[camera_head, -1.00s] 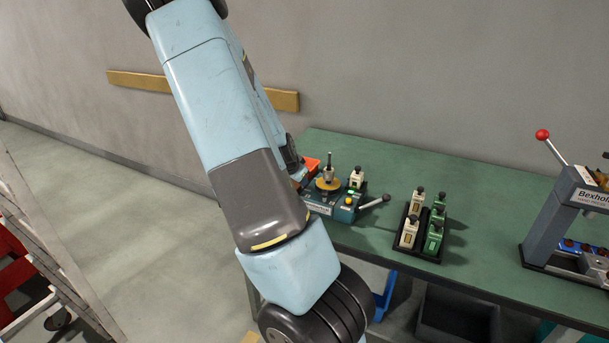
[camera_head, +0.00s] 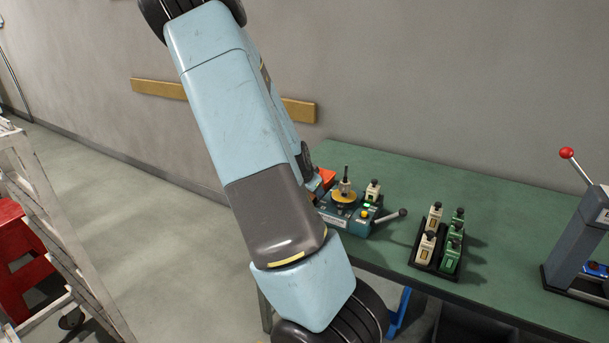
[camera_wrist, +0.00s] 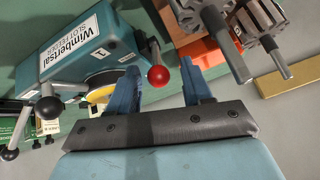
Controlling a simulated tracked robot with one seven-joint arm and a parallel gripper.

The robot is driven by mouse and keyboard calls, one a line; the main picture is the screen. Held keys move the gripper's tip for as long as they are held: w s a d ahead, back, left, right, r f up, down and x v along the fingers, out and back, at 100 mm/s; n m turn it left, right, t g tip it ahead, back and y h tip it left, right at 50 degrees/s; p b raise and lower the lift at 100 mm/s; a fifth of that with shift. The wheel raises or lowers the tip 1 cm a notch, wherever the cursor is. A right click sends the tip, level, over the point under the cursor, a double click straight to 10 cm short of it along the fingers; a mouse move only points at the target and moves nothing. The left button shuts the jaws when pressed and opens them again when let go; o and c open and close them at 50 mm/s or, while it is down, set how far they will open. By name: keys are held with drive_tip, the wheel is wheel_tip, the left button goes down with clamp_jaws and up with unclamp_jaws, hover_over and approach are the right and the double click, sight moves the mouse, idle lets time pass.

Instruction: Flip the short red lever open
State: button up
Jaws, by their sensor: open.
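The short red lever, a red ball knob (camera_wrist: 158,75) on a short metal stem, sticks out from the side of the teal slot feeder (camera_wrist: 85,45) in the wrist view. My gripper (camera_wrist: 162,79) is open, its two blue fingers on either side of the knob. I cannot tell whether either finger touches it. In the head view the slot feeder (camera_head: 337,220) stands at the near left of the green table; my arm hides the red lever and my gripper there.
Black-knobbed levers (camera_wrist: 48,107) stick out of the feeder. An orange tray (camera_wrist: 205,55) with grey shafted parts (camera_wrist: 262,20) lies close beyond the fingers. A rack of cream and green blocks (camera_head: 427,265) and a press with a red-knobbed lever (camera_head: 567,153) stand right on the table.

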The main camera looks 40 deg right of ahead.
drive_tip(key=v, duration=1.1)
drive_tip(key=shift+a+r, duration=0.25)
drive_tip(key=shift+a, duration=0.05)
idle(0.5)
drive_tip(key=shift+w, duration=0.1)
idle(0.6)
